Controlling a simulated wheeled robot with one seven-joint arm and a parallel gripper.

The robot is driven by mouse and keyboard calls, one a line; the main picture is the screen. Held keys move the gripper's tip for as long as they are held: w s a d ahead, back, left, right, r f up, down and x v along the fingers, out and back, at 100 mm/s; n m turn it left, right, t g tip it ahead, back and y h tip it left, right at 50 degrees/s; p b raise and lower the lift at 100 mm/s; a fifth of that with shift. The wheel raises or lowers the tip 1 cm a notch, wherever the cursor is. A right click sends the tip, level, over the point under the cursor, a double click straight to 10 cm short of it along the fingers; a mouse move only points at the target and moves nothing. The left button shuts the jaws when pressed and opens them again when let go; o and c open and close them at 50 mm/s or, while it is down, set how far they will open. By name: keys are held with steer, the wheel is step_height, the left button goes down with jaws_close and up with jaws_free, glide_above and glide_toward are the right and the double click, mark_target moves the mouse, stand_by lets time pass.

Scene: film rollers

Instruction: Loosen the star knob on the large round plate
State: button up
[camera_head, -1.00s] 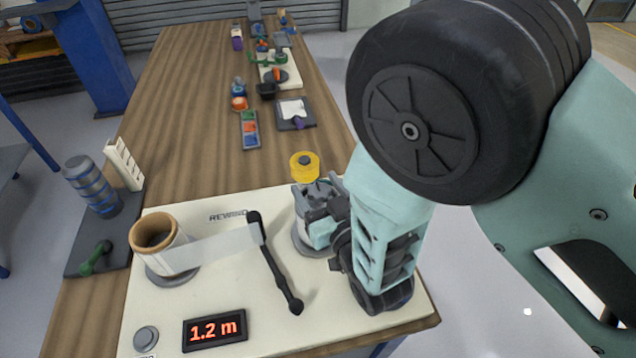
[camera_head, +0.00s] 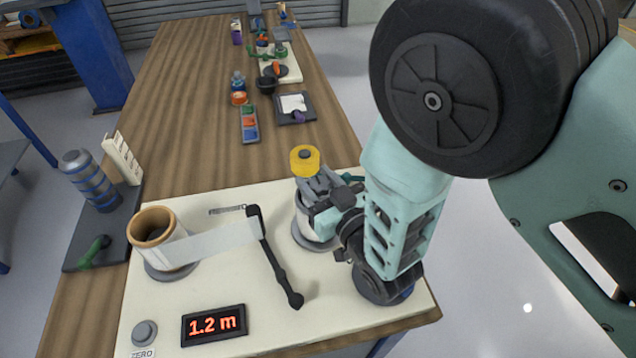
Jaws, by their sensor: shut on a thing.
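The exact contact is partly hidden by the jaws. Below my gripper, a white roll (camera_head: 301,212) stands on a round grey plate (camera_head: 303,238). My gripper covers much of both, so I cannot tell how the yellow piece joins them. A dark green part (camera_head: 352,178) shows just behind my gripper.
A brown-cored roll (camera_head: 158,238) stands at left on the board (camera_head: 200,290), its pale strip (camera_head: 220,241) running to a black arm (camera_head: 277,265). A display (camera_head: 214,325) reads 1.2 m. Bare wood (camera_head: 185,150) lies behind.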

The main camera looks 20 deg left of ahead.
steer(key=n+g+y+b, duration=0.1)
steer(key=n+g, duration=0.1)
steer(key=n+g+y+b, duration=0.2)
steer(key=g, duration=0.1)
steer(key=shift+w+f+g+b, duration=0.1)
steer(key=shift+g+b, duration=0.2)
steer(key=n+g+b, duration=0.1)
steer(key=n+g, duration=0.1)
steer(key=g, duration=0.1)
steer(key=n+g+y+b, duration=0.1)
steer(key=n+g+b, duration=0.1)
steer(key=g, duration=0.2)
steer(key=shift+n, duration=0.3)
steer(key=n+g+h+b, duration=0.1)
steer(key=n+g, duration=0.1)
steer(key=g, duration=0.1)
steer(key=n+g+h, duration=0.1)
steer(key=n+g, duration=0.1)
steer(key=g, duration=0.2)
steer(key=shift+s+n+b, duration=0.2)
steer(key=shift+n+b, duration=0.1)
steer(key=shift+b, duration=0.1)
steer(key=shift+s+n+g+h+b, duration=0.15)
steer(key=shift+n+g+h+b, duration=0.65)
steer(key=shift+n+g+h, duration=1.3)
steer(key=shift+r+g, duration=0.2)
steer(key=shift+g, duration=0.3)
steer(key=o, duration=1)
